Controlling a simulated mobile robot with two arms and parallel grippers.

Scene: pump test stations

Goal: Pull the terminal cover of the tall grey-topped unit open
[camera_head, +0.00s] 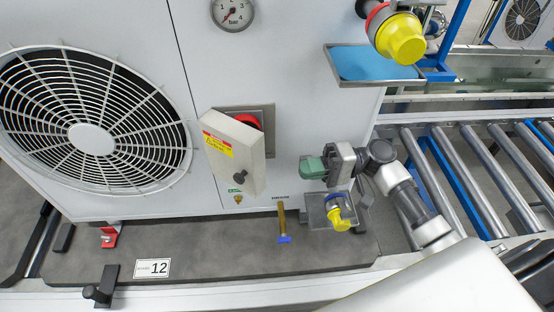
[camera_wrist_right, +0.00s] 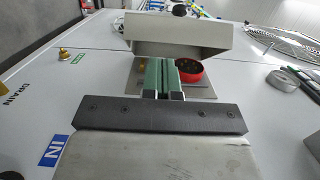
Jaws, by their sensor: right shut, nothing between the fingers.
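The terminal cover (camera_head: 235,155) is a beige box-shaped lid with a red and yellow warning label and a black knob. It stands swung out from its grey mounting plate (camera_head: 264,112) on the white unit (camera_head: 290,75), and a red round part (camera_head: 247,120) shows behind it. The cover also shows in the right wrist view (camera_wrist_right: 190,35), apart from the panel, with the red part (camera_wrist_right: 191,73) exposed. The unit's top is out of view. My right gripper (camera_head: 313,168) has green fingers, shut and empty (camera_wrist_right: 160,75), right of the cover and apart from it. My left gripper is not in view.
A fan grille (camera_head: 92,138) fills the unit's left side. A brass pipe with a blue handle (camera_head: 283,222) and a yellow-capped port (camera_head: 340,216) sit low on the front. A larger yellow cap (camera_head: 400,40) juts out above. A roller conveyor (camera_head: 480,165) is at right.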

